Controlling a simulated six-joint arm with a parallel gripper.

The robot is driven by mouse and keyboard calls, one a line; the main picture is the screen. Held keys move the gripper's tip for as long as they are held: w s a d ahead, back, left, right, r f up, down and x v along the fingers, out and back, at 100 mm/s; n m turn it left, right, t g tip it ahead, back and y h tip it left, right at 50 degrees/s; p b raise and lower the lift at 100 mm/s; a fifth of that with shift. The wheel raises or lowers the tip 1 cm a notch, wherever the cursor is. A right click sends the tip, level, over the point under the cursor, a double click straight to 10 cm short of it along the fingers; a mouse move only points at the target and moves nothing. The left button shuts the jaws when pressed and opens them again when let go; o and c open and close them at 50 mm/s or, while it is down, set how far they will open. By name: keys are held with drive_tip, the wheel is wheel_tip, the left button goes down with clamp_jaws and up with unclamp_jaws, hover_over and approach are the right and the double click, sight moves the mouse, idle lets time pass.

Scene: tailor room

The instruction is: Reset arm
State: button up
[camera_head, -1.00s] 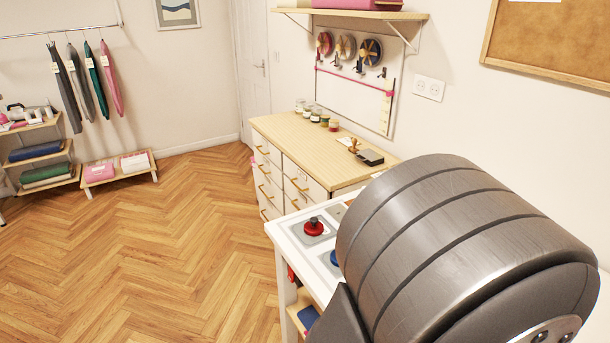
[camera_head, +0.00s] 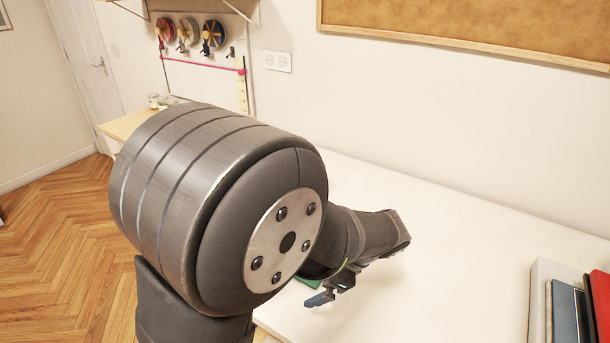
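My arm fills the middle of the head view, with a large grey joint close to the camera. Beyond it, the forearm reaches over a white tabletop (camera_head: 440,255). My gripper (camera_head: 326,296) shows small and dark at the lower middle, partly hidden by the arm. Its fingers are too small and covered to tell whether they are open or shut. A small green patch (camera_head: 308,282) shows beside the gripper, mostly hidden. I cannot tell what it is or whether the gripper touches it.
Upright books or folders (camera_head: 575,310) stand at the right end of the tabletop. A wall with a cork board (camera_head: 470,35) and an outlet (camera_head: 277,61) rises behind. Spools (camera_head: 187,32) hang at upper left. The tabletop's middle is clear.

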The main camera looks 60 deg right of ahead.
drive_tip(key=w+d+r+n+g+h, duration=0.1)
drive_tip(key=w+d+r+n+g, duration=0.25)
drive_tip(key=w+r, duration=0.4)
drive_tip(key=w+d+r+n+g+h, duration=0.15)
drive_tip(key=w+r+n, duration=0.25)
drive_tip(key=w, duration=0.6)
drive_tip(key=s+d+r+n+g+h, duration=0.1)
drive_tip(key=d+r+n+h, duration=0.1)
drive_tip(key=d+r, duration=0.3)
drive_tip(key=d+r+n+g+h, duration=0.1)
drive_tip(key=d+r+g+h, duration=0.15)
drive_tip(key=r, duration=0.55)
drive_tip(key=w+d+x, duration=0.1)
drive_tip(key=x, duration=0.9)
drive_tip(key=shift+s+t, duration=0.3)
drive_tip(key=shift+t, duration=0.15)
drive_tip(key=shift+r+n, duration=0.15)
drive_tip(key=shift+n, duration=0.1)
drive_tip(key=v, duration=0.9)
drive_tip(key=shift+a+r, duration=0.25)
drive_tip(key=shift+a, duration=0.1)
drive_tip(key=shift+w, duration=0.1)
